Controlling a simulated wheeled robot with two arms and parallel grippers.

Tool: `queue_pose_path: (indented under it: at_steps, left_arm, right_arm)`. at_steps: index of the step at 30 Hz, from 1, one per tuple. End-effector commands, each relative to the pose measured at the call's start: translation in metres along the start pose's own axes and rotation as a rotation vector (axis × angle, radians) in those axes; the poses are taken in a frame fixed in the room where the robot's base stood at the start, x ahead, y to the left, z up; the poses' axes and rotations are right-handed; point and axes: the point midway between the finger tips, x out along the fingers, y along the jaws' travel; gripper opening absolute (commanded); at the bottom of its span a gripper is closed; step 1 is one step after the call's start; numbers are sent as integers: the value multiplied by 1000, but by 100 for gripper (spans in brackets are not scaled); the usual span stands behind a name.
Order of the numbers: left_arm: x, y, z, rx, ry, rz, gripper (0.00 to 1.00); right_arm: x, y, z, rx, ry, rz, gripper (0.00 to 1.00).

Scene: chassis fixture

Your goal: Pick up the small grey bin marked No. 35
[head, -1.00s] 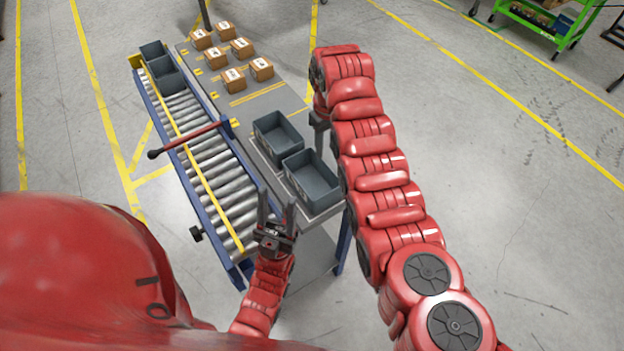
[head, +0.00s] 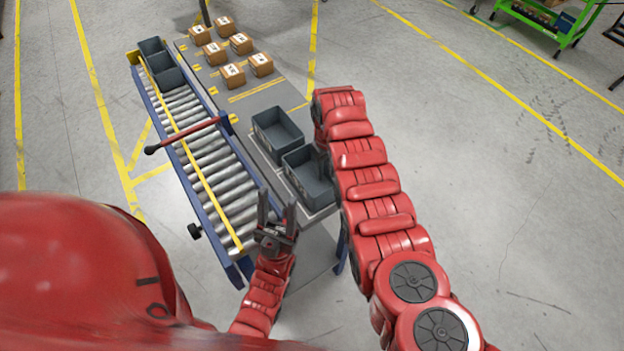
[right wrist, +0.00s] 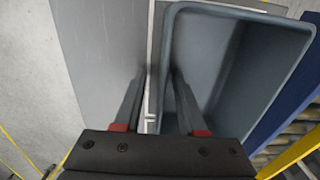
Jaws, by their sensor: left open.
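Two small grey open bins stand on the grey table beside the conveyor: a farther one (head: 277,150) and a nearer one (head: 310,203). Their markings are too small to read, so I cannot tell which is No. 35. My right gripper (right wrist: 158,85) is open at a bin's rim. In the right wrist view, one finger appears over the inside of this bin (right wrist: 270,62) and the other outside its wall; contact is unclear. In the head view my right arm mostly hides this gripper. My left gripper (head: 277,212) is open and empty, near the conveyor's close end.
The roller conveyor (head: 208,155) runs along the table's left side, with a red bar (head: 190,135) across it. Two more grey bins (head: 165,72) sit at its far end. Several cardboard boxes (head: 232,75) stand on the far part of the table.

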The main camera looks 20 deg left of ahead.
Motion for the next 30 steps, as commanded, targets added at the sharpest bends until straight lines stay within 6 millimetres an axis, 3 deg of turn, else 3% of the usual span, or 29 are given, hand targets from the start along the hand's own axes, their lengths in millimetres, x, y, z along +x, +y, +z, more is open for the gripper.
queue_pose_path:
  at_steps: [1, 8, 30]
  left_arm:
    - [1, 0, 0, 0, 0, 0, 50]
    - [1, 0, 0, 0, 0, 0, 50]
    - [1, 0, 0, 0, 0, 0, 50]
  right_arm:
    - [-1, 0, 0, 0, 0, 0, 40]
    - [-1, 0, 0, 1, 0, 0, 0]
    - [0, 0, 0, 1, -1, 0, 0]
